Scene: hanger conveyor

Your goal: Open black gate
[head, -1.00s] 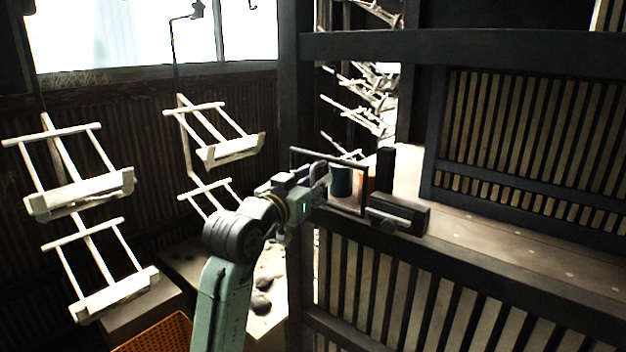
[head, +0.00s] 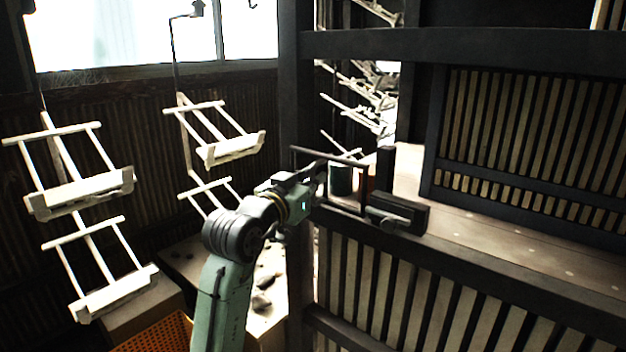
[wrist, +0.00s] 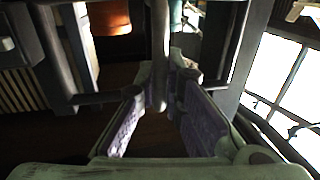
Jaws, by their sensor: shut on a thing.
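The black gate (head: 345,159) is a thin dark bar frame at the opening beside the wooden ledge. Its right end meets a dark box-shaped mount (head: 404,212). My gripper (head: 316,174) is at the left part of this frame, and the fingers are small and partly hidden there. In the wrist view, my gripper (wrist: 160,92) has its two fingers on either side of a dark upright bar of the gate (wrist: 159,45). The fingers are shut on that bar. Further dark bars of the frame run to both sides.
A dark green cylinder (head: 341,179) and an orange-brown object (head: 367,179) stand behind the gate on the ledge (head: 480,219). A dark post (head: 291,120) rises left of the gate. White hanging racks (head: 222,150) are at left. An orange crate (head: 155,336) is below.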

